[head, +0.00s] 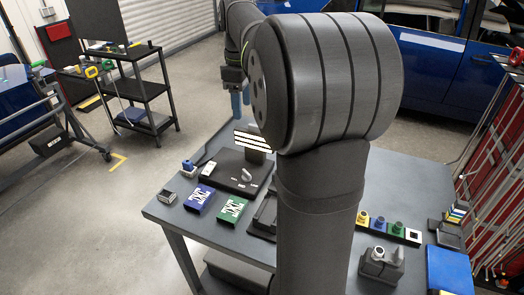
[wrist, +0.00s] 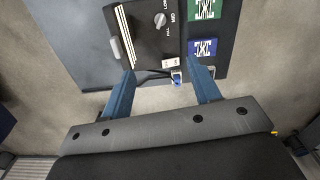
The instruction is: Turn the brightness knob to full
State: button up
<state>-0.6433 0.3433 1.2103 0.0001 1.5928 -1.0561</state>
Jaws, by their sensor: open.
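The brightness knob (wrist: 160,19) is a small light-grey round knob on a black control box (wrist: 185,42).
A small blue-and-grey item (wrist: 176,76) shows between my fingers. Colored parts in a holder (head: 388,228) stand at the table's right. My arm hides the table's middle.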

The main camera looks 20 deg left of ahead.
aim_at(245, 172)
jog(key=f+n, duration=0.3)
jog(key=f, duration=0.4)
jog(key=f+n, duration=0.4)
jog(key=f, duration=0.4)
jog(key=f+n, duration=0.3)
jog(key=f, duration=0.5)
jog(key=shift+s+f+n, duration=0.1)
jog(key=shift+s+n, duration=0.2)
jog(key=c, duration=1)
